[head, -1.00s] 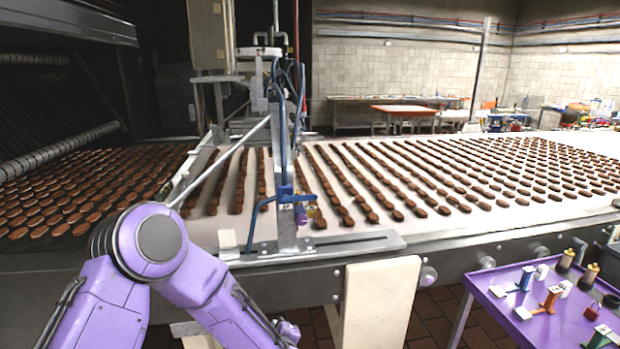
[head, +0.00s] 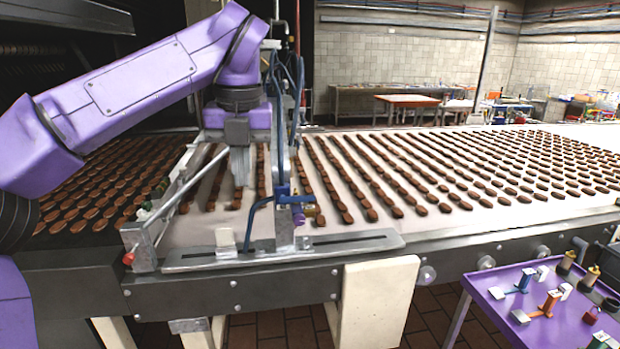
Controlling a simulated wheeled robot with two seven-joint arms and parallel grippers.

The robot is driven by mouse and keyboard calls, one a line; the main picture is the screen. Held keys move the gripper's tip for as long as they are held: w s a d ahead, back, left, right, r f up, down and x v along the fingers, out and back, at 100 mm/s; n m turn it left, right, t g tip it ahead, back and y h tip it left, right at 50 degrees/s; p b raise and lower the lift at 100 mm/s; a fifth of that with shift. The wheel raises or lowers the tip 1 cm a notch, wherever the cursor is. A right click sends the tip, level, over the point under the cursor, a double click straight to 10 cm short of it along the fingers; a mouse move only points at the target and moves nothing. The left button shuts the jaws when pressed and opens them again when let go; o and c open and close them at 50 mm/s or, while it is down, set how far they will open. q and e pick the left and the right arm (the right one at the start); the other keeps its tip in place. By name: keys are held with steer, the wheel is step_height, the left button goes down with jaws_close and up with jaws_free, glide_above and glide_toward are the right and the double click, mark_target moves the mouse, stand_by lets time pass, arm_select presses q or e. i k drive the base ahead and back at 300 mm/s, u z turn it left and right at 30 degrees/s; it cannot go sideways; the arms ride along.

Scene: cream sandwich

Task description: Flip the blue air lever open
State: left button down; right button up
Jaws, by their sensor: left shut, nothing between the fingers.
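The blue air lever (head: 296,199) is a small blue piece on the fitting at the front of the upright metal post over the belt. Blue hoses run down to this fitting. At this size I cannot tell which way the lever is turned. My left gripper (head: 241,183) points down, to the left of the post and the lever, and appears apart from both. Its fingers are blurred, shut and empty. My right gripper is out of view.
A wide belt (head: 400,224) carries many rows of brown biscuits. A slotted metal plate (head: 345,245) lies at the post's foot, and a slanted bar stands left of it. A purple tray table (head: 478,290) with small parts is at the lower right.

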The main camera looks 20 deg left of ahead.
mark_target(283, 199)
steer(key=i, duration=0.85)
